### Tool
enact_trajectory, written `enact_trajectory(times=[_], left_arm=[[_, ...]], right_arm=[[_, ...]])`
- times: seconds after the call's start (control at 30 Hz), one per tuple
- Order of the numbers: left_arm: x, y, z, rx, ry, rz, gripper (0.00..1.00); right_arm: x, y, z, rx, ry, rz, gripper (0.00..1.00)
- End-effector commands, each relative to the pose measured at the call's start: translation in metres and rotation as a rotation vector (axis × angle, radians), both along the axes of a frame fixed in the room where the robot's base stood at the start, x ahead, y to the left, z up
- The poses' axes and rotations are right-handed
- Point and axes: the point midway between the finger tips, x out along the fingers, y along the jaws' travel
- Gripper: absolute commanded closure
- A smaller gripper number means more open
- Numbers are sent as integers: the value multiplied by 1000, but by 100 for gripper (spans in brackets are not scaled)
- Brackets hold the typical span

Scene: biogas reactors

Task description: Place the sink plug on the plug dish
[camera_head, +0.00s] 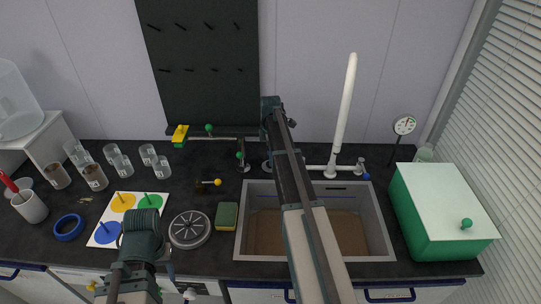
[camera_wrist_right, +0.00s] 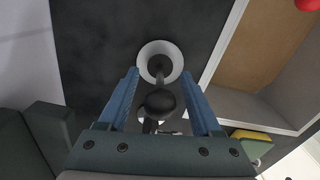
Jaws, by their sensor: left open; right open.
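The sink plug (camera_wrist_right: 159,104) is dark with a round ball knob. It stands upright in the right wrist view, its dark base appearing to sit inside the pale ring of the plug dish (camera_wrist_right: 144,53). My right gripper (camera_wrist_right: 161,76) is open, with one blue finger on each side of the plug and gaps between. In the head view a pale edge of the dish (camera_head: 266,165) shows behind the sink's left back corner; my right arm mostly hides this spot. My left gripper (camera_head: 140,222) is low at the left over the front of the counter, open and empty.
The sink (camera_head: 240,235) lies in front of the plug, with a sponge (camera_head: 227,216) to its left. A tap with a green knob (camera_head: 240,155) stands left of the dish; a white spout (camera_head: 345,105) rises to the right. A green box (camera_head: 440,215) stands far right.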

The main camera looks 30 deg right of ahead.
Motion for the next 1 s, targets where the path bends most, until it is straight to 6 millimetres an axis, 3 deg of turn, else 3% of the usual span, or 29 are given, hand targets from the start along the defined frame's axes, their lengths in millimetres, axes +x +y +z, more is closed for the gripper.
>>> enact_trajectory(times=[0.63,0.8,1.0], left_arm=[[0,0,99,0,0,-2,50],[0,0,112,0,0,-2,50],[0,0,112,0,0,-2,50]], right_arm=[[0,0,99,0,0,0,34],[0,0,112,0,0,0,34],[0,0,112,0,0,0,34]])
